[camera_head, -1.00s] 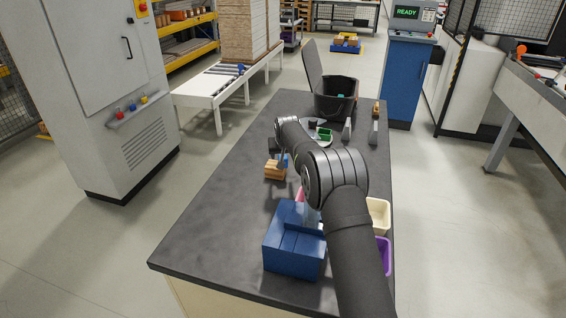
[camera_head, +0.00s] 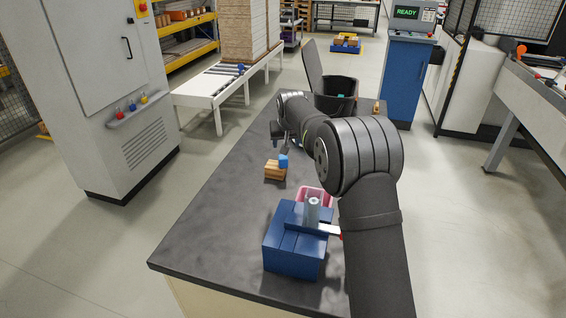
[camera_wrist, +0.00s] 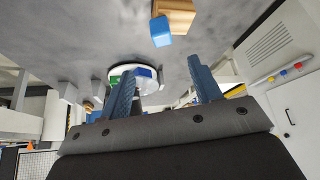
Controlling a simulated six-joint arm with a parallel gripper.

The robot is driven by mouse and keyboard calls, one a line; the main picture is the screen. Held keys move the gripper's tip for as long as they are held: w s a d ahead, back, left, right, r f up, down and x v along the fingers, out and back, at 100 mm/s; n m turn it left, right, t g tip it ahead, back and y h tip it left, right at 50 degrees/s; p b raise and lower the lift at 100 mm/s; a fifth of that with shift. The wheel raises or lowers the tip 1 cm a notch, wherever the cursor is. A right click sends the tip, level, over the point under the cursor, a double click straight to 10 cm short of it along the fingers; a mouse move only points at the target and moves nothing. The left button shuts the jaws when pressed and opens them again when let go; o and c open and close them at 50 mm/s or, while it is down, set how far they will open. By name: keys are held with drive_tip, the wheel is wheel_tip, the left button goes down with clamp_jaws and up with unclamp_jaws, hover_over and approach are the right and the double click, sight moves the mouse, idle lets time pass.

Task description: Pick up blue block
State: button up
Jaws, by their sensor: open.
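A small blue block (camera_head: 283,160) sits against a light wooden block (camera_head: 273,172) on the dark tabletop, left of my arm. In the wrist view the blue block (camera_wrist: 161,32) shows near the top, touching the wooden block (camera_wrist: 176,14). My gripper (camera_wrist: 163,82) is open, its two blue fingers spread apart with nothing held between them. The blue block is beyond the fingers in that view, not between them. In the head view my arm largely hides the gripper. A white round plate (camera_wrist: 120,70) behind the fingers carries a green piece and a blue piece.
A large blue box-like fixture (camera_head: 292,252) stands at the table's near end, with a pink bin (camera_head: 327,197) and a grey cylinder (camera_head: 312,212) beside it. A dark bin (camera_head: 335,92) stands at the far end. The table's left side (camera_head: 215,215) is clear.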

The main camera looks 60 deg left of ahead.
sight(283, 158)
drive_tip(key=x, duration=1.4)
drive_tip(key=shift+s, duration=0.1)
drive_tip(key=c, duration=1.1)
drive_tip(key=shift+c, duration=0.2)
